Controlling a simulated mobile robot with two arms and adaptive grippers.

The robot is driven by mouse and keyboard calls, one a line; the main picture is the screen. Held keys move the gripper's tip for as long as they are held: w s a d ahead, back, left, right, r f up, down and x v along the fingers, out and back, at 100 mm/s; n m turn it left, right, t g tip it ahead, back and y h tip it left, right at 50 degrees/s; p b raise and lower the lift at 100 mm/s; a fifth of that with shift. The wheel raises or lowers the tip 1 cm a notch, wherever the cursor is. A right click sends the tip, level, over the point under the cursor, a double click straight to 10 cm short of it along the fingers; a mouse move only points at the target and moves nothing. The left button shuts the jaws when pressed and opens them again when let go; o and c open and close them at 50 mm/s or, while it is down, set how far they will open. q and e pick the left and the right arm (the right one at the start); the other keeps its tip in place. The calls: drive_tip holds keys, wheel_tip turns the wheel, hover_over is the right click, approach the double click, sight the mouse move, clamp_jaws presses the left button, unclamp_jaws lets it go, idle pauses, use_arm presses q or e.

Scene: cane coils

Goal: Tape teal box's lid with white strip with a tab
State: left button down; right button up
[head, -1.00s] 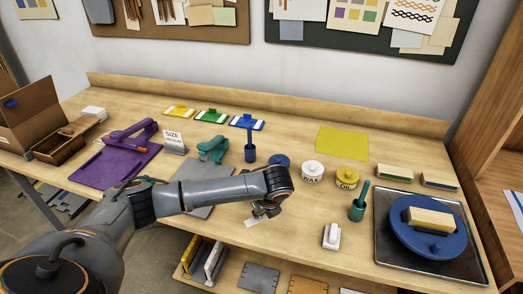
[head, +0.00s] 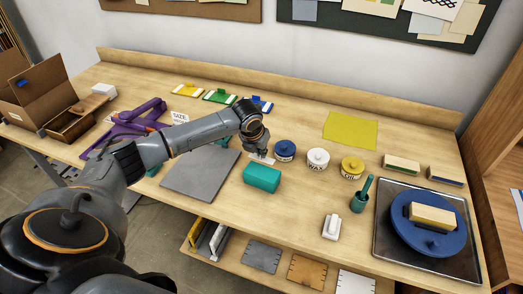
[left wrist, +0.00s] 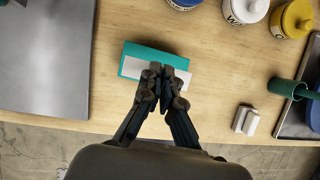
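The teal box (head: 262,179) sits on the workbench right of the grey mat. In the left wrist view the teal box (left wrist: 155,51) lies beyond the fingertips. My left gripper (head: 260,152) is at the box's far side in the head view, pointing down. In the left wrist view the gripper (left wrist: 164,70) has its fingertips close together on a white strip (left wrist: 133,68). The strip spans both sides of the fingers and overlaps the box; I cannot tell whether it touches. The strip (head: 262,160) is partly hidden by the gripper. Its tab cannot be made out. My right gripper is out of view.
A grey mat (head: 201,174) lies left of the box. Blue (head: 285,150), white (head: 317,159) and yellow-lidded (head: 351,167) jars stand to the right. A small white block-shaped item (head: 331,227) is near the front edge. The bench in front of the box is clear.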

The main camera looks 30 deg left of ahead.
use_arm(q)
drive_tip(key=shift+r+p, duration=0.1)
drive_tip(key=shift+p, duration=0.35)
drive_tip(key=shift+f+b, duration=0.6)
drive_tip(key=shift+f, duration=0.25)
drive_tip(key=b, duration=0.2)
hover_over(263, 170)
drive_tip(key=s, duration=0.1)
drive_tip(key=shift+s+d+f, duration=0.1)
drive_tip(key=shift+f, duration=1)
drive_tip(key=shift+s+f, duration=0.1)
drive_tip(key=shift+f, duration=0.95)
drive_tip(key=shift+f+b, duration=0.5)
drive_tip(key=shift+f, duration=0.2)
drive_tip(key=c, duration=1.4)
unclamp_jaws()
drive_tip(key=shift+c, duration=0.2)
drive_tip(key=shift+r, duration=0.1)
